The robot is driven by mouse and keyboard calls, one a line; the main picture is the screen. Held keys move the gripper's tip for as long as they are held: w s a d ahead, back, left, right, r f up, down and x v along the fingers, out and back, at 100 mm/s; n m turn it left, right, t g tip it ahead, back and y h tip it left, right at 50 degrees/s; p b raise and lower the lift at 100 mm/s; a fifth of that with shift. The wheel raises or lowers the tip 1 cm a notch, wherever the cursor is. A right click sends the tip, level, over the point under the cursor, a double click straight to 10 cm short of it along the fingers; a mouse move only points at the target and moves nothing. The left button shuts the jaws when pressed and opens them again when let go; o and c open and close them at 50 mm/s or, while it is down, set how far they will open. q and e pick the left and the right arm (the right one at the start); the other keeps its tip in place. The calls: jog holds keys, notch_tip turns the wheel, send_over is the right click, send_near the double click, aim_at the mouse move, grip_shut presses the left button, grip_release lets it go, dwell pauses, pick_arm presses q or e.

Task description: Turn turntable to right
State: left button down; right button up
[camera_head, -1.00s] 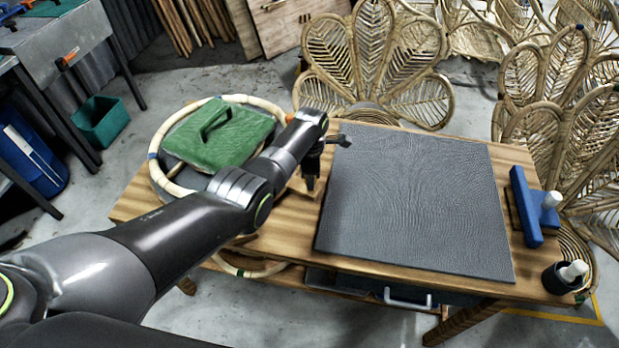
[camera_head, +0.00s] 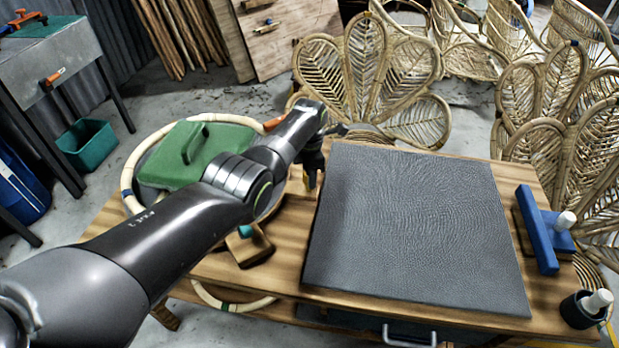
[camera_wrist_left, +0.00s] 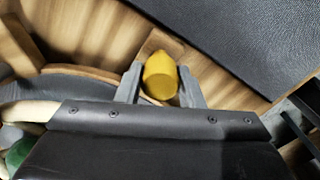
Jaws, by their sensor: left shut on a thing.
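The turntable shows as a dark round disc (camera_head: 150,193) at the table's left, partly hidden by my left arm; a grey curved edge also shows in the left wrist view (camera_wrist_left: 85,82). A green cushion-like pad (camera_head: 190,152) with a raised handle lies on it, inside a pale rattan ring (camera_head: 128,175). My left gripper (camera_head: 312,182) is at the turntable's right side, beside the mat. In the left wrist view its fingers are shut on a yellow knob (camera_wrist_left: 160,76), set on a wooden piece (camera_wrist_left: 160,44). My right gripper is out of view.
A grey textured mat (camera_head: 410,230) covers the table's middle. A wooden block (camera_head: 250,246) with a teal peg is near the front left. A blue tool (camera_head: 538,230) and a dark cup (camera_head: 580,310) stand at the right. Rattan chairs (camera_head: 370,80) stand behind.

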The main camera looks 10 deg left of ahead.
pick_arm(q)
jog(key=shift+w+r, duration=0.25)
jog(key=c, duration=1.3)
grip_release()
jog(key=shift+c, duration=0.2)
jog(key=o, duration=0.4)
jog(key=shift+w+f, duration=0.1)
jog(key=shift+f, duration=0.1)
jog(key=shift+r, duration=0.1)
jog(key=shift+r, duration=0.2)
notch_tip(320, 180, up, 5)
jog(key=shift+r+p, duration=0.15)
jog(key=shift+p, duration=0.95)
notch_tip(320, 180, up, 12)
jog(key=shift+f+b, duration=0.2)
jog(key=shift+b, duration=0.2)
jog(key=shift+f, duration=0.15)
